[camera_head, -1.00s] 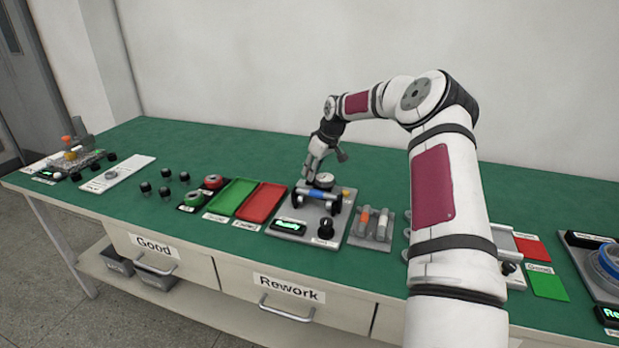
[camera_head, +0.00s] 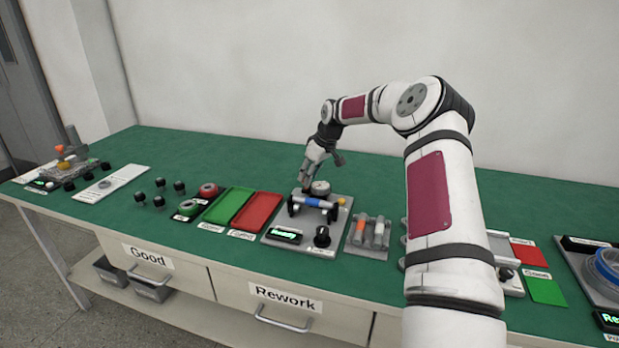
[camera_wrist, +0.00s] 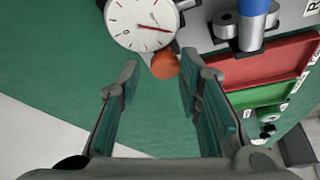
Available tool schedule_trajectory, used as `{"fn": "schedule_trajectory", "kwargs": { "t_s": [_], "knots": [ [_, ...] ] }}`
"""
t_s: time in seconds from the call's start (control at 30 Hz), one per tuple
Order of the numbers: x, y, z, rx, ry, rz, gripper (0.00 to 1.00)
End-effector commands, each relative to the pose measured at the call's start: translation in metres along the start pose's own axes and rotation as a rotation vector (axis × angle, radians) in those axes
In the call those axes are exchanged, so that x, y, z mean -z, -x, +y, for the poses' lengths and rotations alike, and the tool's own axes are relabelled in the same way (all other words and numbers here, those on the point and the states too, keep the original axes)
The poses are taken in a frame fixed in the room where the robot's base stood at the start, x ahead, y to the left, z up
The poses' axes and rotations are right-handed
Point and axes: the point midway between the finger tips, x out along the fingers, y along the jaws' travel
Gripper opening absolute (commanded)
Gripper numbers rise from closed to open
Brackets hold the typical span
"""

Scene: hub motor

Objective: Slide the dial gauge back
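The dial gauge (camera_head: 320,188) sits at the back of a grey fixture (camera_head: 276,226), behind a shaft with a blue middle (camera_head: 313,202). In the wrist view its white face (camera_wrist: 140,24) with a red needle is at the top, partly cut off. An orange ball knob (camera_wrist: 165,66) sits beside the gauge. My gripper (camera_head: 305,183) is at the left side of the gauge in the head view. In the wrist view my gripper (camera_wrist: 158,78) is open, with the orange knob near the right fingertip. I cannot tell whether they touch.
A red tray (camera_head: 262,212) and a green tray (camera_head: 228,208) lie left of the fixture. A black knob (camera_head: 322,237) and a lit display (camera_head: 285,236) are at its front. A holder with cylinders (camera_head: 368,233) stands to its right. The green bench behind is clear.

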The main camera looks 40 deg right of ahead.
Motion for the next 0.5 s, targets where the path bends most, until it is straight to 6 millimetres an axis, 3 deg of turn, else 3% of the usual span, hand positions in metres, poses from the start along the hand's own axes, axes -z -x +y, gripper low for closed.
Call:
{"fn": "schedule_trajectory", "kwargs": {
  "t_s": [0.3,0.5],
  "knots": [
    [0.000,0.064,0.001,-0.004,0.001,0.001,0.33],
    [0.000,0.095,0.001,-0.003,-0.001,0.001,0.33]
  ]
}}
